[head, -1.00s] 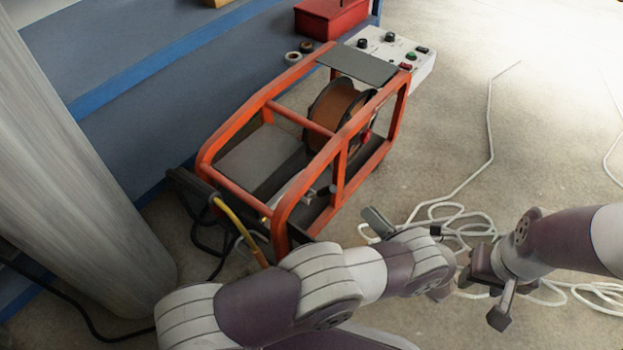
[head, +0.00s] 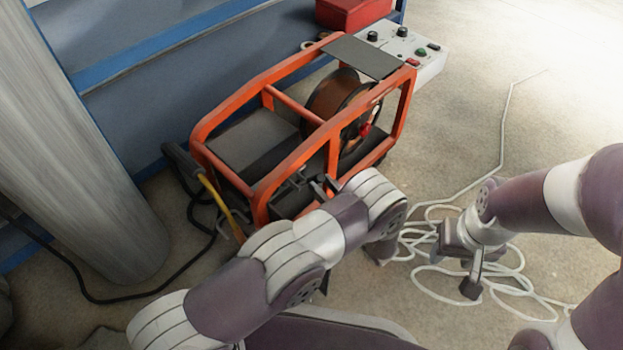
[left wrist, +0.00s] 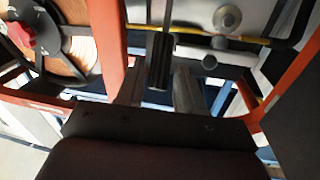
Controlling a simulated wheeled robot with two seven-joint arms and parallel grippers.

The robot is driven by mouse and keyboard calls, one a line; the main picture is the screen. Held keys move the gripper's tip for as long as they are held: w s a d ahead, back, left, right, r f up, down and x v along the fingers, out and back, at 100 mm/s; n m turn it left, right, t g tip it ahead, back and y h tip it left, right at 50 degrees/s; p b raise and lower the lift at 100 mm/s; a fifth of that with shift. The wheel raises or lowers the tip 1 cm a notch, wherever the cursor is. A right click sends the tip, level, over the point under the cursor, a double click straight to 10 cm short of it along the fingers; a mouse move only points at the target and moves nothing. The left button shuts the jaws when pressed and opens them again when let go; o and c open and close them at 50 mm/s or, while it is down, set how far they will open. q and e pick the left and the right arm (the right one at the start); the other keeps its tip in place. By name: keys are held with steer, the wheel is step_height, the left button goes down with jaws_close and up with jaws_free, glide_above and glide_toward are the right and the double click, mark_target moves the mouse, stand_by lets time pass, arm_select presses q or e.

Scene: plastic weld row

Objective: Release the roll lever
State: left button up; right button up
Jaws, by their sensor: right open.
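The orange-framed welding machine (head: 330,140) stands on the floor, a brown wire spool (head: 335,105) inside its frame. My left gripper (head: 322,187) is at the machine's near side, by the lower frame. In the left wrist view the left gripper (left wrist: 160,78) has its two fingers apart. A dark bar-shaped handle, apparently the roll lever (left wrist: 160,60), lies in the gap between them, with space visible on both sides. In the head view the lever is hard to tell from the fingers. My right gripper (head: 470,272) hangs open and empty above the coiled white cable.
White cable (head: 440,285) lies loosely on the floor at the right. A control box (head: 410,50) and a red box (head: 352,12) stand behind the machine. A grey column (head: 85,140) stands at the left.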

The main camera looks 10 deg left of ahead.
arm_select(q)
steer(key=b+x, duration=0.1)
steer(key=x, duration=0.3)
steer(key=shift+w+a+f+b, duration=0.1)
steer(key=shift+w+a+b, duration=0.1)
steer(key=shift+b, duration=0.15)
steer(key=shift+w+a, duration=0.2)
steer(key=shift+a, duration=0.05)
arm_select(e)
step_height(320, 180, down, 3)
steer(key=shift+r, duration=0.2)
arm_select(q)
jaws_close()
arm_select(e)
steer(key=shift+d, duration=0.1)
